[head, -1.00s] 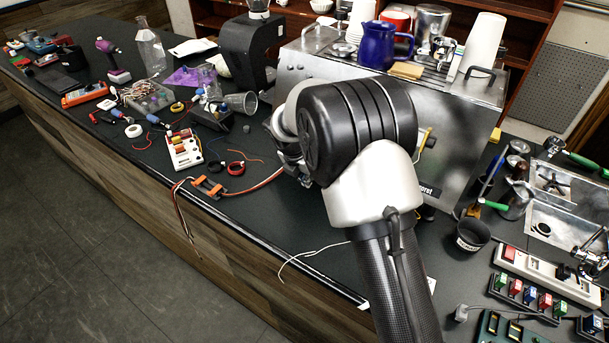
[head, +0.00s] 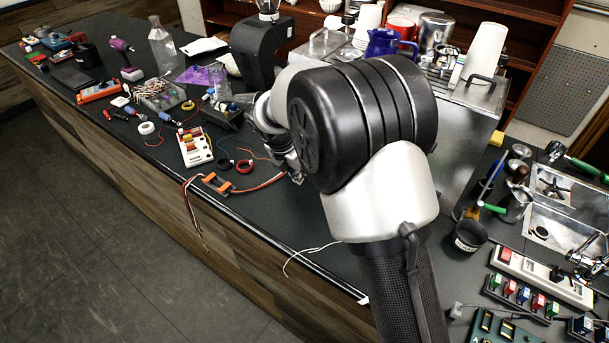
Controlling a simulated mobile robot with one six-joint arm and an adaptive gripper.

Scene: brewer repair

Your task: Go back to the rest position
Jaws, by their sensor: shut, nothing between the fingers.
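My arm rises from the lower right of the head view, with its large dark elbow in front of the espresso machine (head: 470,130). My gripper (head: 293,172) shows only in part, to the left of the elbow, above the dark counter (head: 270,225). Its fingers are shut and hold nothing. The arm hides much of the machine's front and some of the counter.
An orange part with wires (head: 217,184) and a white terminal board (head: 195,147) lie left of my gripper. A black grinder (head: 257,50) stands behind it. A dark cup (head: 468,236) and coloured switch boards (head: 520,296) are at the right.

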